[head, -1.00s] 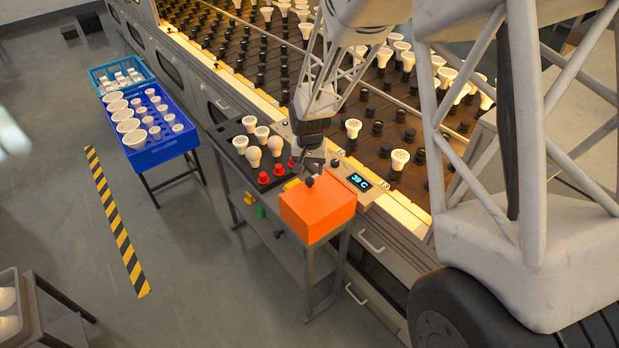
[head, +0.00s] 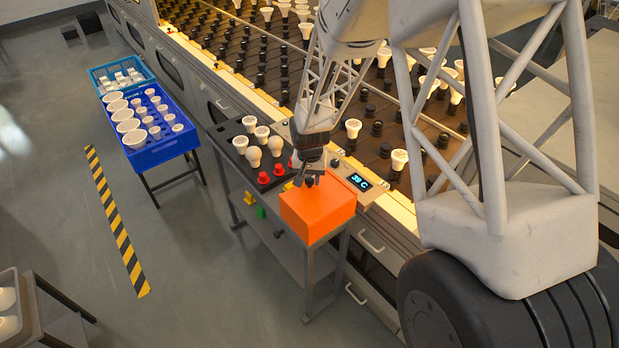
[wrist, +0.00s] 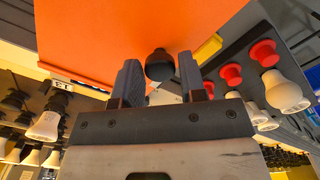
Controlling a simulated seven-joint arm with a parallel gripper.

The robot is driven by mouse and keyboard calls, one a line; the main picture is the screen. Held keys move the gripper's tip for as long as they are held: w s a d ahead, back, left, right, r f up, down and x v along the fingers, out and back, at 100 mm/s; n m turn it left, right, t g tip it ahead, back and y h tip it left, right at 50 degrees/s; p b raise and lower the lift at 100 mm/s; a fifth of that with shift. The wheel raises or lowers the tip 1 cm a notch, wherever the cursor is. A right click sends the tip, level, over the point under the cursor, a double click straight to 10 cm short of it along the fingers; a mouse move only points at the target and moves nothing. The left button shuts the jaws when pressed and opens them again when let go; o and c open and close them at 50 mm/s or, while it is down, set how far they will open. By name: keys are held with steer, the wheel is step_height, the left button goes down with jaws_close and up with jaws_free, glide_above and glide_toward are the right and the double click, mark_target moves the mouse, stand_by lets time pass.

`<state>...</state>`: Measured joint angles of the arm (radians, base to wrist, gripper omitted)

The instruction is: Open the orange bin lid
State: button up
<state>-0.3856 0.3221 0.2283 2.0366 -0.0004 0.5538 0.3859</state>
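The orange bin (head: 318,212) sits on the cart beside the long rack, and its lid looks shut. A dark round knob (wrist: 160,65) stands on the orange lid (wrist: 110,35) in the wrist view. My gripper (wrist: 160,80) is open, with one finger on each side of the knob. A gap shows between the knob and at least the left finger; I cannot tell whether the right finger touches it. In the head view my gripper (head: 308,180) is right at the top of the bin and partly hides the knob.
Red sockets (head: 271,177) and white bulbs (head: 254,157) stand on a dark board left of the bin. A display (head: 359,182) is to its right. The bulb rack (head: 270,75) lies behind. A blue crate (head: 160,150) stands farther left, with open floor between.

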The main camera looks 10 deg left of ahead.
jaws_close()
steer(key=shift+s+d, duration=4.25)
steer(key=shift+d, duration=0.05)
steer(key=shift+o, duration=2)
jaws_free()
steer(key=shift+r, duration=0.15)
step_height(320, 180, up, 8)
steer(key=f, duration=0.1)
glide_above(336, 201)
steer(key=s, duration=0.4)
steer(key=shift+w+r, duration=0.25)
